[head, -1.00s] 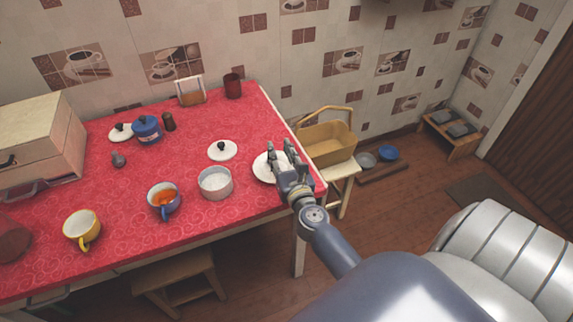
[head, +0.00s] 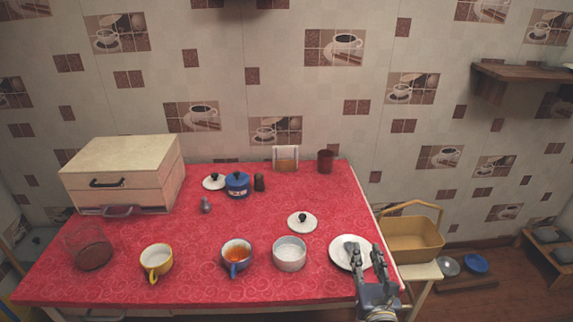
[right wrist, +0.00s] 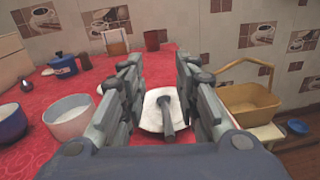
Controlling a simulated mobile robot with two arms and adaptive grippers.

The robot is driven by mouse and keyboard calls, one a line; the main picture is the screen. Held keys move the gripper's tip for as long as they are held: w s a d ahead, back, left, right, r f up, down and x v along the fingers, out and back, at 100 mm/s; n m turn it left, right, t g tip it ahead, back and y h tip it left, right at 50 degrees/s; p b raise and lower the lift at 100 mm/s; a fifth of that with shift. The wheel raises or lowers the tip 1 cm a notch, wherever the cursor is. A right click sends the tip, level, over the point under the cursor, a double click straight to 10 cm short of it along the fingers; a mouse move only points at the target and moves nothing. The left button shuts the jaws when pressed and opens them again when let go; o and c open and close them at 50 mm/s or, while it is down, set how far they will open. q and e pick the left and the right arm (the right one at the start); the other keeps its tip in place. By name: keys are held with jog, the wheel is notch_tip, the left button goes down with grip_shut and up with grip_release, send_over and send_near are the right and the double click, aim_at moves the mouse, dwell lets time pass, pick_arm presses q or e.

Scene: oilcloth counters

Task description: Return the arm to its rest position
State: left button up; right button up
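My right gripper (head: 369,262) is at the right front corner of the red table, over the white plate (head: 340,248). In the right wrist view its two fingers (right wrist: 160,75) stand apart with nothing held between them. A dark grey utensil-like thing (right wrist: 166,115) lies on the plate below and beyond the fingers; I cannot tell exactly what it is. My left gripper is not seen in either view.
The red table (head: 270,205) holds a white pot (head: 289,258), a lid (head: 302,223), a blue mug (head: 236,262), a yellow mug (head: 155,262), a blue sugar pot (head: 237,188) and a bread box (head: 125,180). A basket (head: 415,240) stands on a stool at right.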

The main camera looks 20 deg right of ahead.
jog(key=s+a+r+n+y, duration=0.1)
jog(key=a+r+n+y, duration=0.1)
jog(key=a+n+y, duration=0.45)
jog(key=a+r+n+y, duration=0.2)
jog(key=a+n+y, duration=0.1)
jog(key=a+n, duration=0.6)
jog(key=s+a+f+n+g+y, duration=0.3)
jog(key=s+a+f+n+g, duration=0.5)
jog(key=n, duration=0.9)
jog(key=s+d+f+n+g+h, duration=0.3)
jog(key=s+d+f+n, duration=0.15)
jog(key=s, duration=0.25)
jog(key=s+d+f+n+g+h, duration=0.3)
jog(key=s+d+n+h, duration=0.15)
jog(key=s, duration=0.25)
notch_tip(320, 180, down, 26)
jog(key=s+n+g, duration=0.1)
jog(key=s, duration=0.1)
jog(key=s+d+f, duration=0.2)
jog(key=s+f, duration=0.5)
jog(key=s, duration=0.1)
jog(key=s+d+f+g, duration=0.1)
jog(key=s+f, duration=0.7)
jog(key=shift+s+d+y, duration=0.3)
jog(key=shift+d, duration=0.1)
